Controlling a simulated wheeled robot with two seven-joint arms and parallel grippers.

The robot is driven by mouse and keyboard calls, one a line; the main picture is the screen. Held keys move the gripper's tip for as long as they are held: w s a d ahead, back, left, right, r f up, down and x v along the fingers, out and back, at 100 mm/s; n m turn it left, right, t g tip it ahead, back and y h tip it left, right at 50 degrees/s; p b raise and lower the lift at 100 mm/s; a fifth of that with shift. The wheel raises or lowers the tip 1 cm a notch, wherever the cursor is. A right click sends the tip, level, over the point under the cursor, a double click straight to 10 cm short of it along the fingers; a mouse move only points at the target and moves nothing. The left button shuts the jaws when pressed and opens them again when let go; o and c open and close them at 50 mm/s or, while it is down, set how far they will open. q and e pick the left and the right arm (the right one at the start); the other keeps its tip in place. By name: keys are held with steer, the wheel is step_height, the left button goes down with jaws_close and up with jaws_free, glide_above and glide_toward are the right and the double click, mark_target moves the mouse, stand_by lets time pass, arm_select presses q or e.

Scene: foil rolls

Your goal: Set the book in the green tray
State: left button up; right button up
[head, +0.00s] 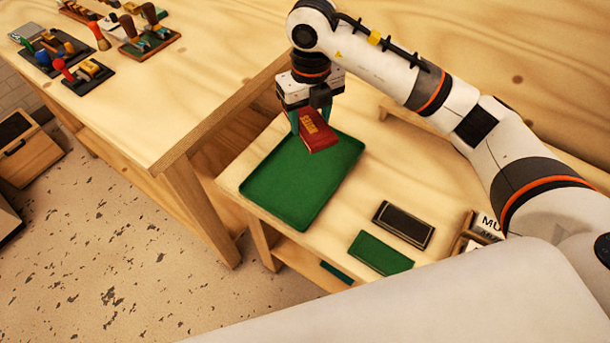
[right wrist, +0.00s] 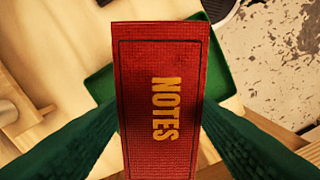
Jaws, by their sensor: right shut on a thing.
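A red book (head: 316,130) with gold lettering is held in my right gripper (head: 305,112). In the right wrist view the book (right wrist: 160,100) reads "NOTES" and stands between the two green fingers, which are shut on it. The green tray (head: 290,195) lies on the light wooden table. In the head view the book is over the far part of the tray. The tray (right wrist: 102,85) also shows behind the book in the right wrist view. I cannot tell how high the book is above the tray. My left gripper is not in view.
A dark book-like block (head: 403,225) and a flat green block (head: 380,253) lie on the table right of the tray. A higher workbench (head: 150,105) with several tools is at the left.

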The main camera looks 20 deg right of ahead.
step_height(320, 180, down, 6)
steer(key=w+m+b, duration=0.1)
steer(key=m+b, duration=0.2)
steer(key=m, duration=0.7)
steer(key=m+b, duration=0.1)
steer(key=m, duration=0.1)
glide_above(304, 170)
step_height(304, 170, down, 6)
steer(key=shift+f, duration=2.2)
steer(key=shift+f, duration=0.1)
steer(key=shift+f, duration=0.15)
steer(key=o, duration=1)
